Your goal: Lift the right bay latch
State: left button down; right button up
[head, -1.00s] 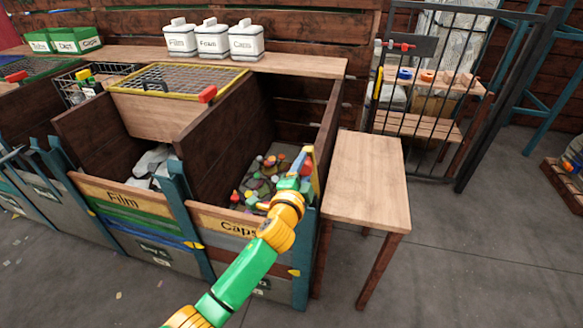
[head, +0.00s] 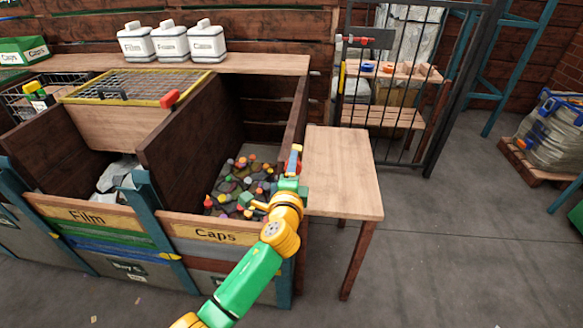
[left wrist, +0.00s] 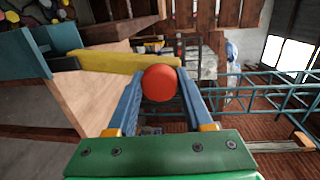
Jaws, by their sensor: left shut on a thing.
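The right bay latch shows in the left wrist view as a yellow bar (left wrist: 125,62) with a round red knob (left wrist: 160,83) at its end. My left gripper (left wrist: 158,82) has its two blue fingers on either side of the red knob, shut on it. In the head view my left gripper (head: 294,162) is at the front right corner of the Caps bay (head: 213,234), above its right post. The gripper hides most of the latch there. My right gripper is in neither view.
A wooden side table (head: 340,170) stands just right of the bay. The Caps bay holds loose caps (head: 240,183). The Film bay (head: 88,216) is to its left. A barred gate (head: 410,90) stands behind, and the floor at right is open.

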pick_arm(q)
jog(key=shift+f, duration=0.15)
jog(key=shift+c, duration=1.7)
grip_release()
jog(key=s, duration=0.7)
jog(key=shift+r, duration=0.45)
